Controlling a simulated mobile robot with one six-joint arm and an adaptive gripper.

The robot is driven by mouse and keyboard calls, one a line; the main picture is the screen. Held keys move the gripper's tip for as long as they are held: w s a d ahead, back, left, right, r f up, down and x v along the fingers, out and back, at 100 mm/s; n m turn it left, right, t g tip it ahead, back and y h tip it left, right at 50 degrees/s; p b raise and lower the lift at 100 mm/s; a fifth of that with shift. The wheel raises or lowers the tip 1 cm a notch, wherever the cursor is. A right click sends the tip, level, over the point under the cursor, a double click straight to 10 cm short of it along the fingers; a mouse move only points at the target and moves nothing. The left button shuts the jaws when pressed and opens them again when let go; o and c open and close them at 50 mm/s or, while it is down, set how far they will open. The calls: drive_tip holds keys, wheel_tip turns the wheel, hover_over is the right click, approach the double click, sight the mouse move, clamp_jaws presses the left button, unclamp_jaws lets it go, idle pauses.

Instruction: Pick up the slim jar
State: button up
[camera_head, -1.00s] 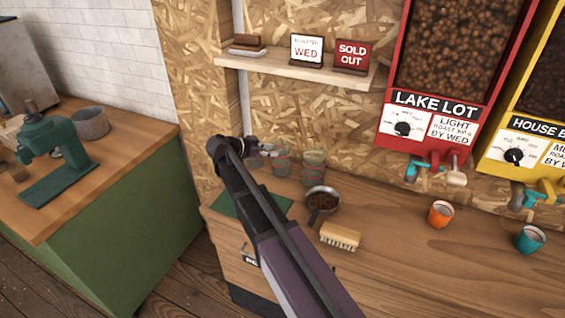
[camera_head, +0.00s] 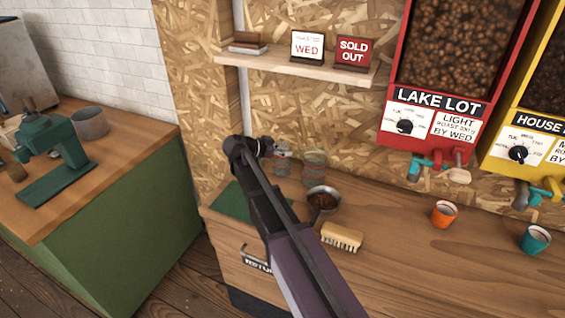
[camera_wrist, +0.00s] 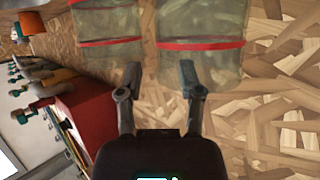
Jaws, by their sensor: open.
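Two clear glass jars with red bands stand side by side at the back left of the counter. In the head view, the left jar (camera_head: 283,161) looks narrower than the right jar (camera_head: 314,166), though my gripper (camera_head: 264,147) may cover part of its left side. I cannot tell for certain which is the slim jar. My gripper (camera_wrist: 160,70) is open and empty, its fingertips pointing between the jars.
A metal scoop of beans (camera_head: 322,199) and a brush (camera_head: 342,237) lie in front of the jars. A green mat (camera_head: 232,203) lies at the counter's left end. An orange cup (camera_head: 443,214) and teal cup (camera_head: 534,240) stand right. A shelf (camera_head: 300,66) hangs above.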

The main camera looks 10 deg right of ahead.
clamp_jaws()
drive_tip(key=shift+r, duration=0.2)
idle(0.5)
wheel_tip(320, 180, up, 10)
drive_tip(key=p, duration=1)
drive_tip(key=shift+f, duration=0.2)
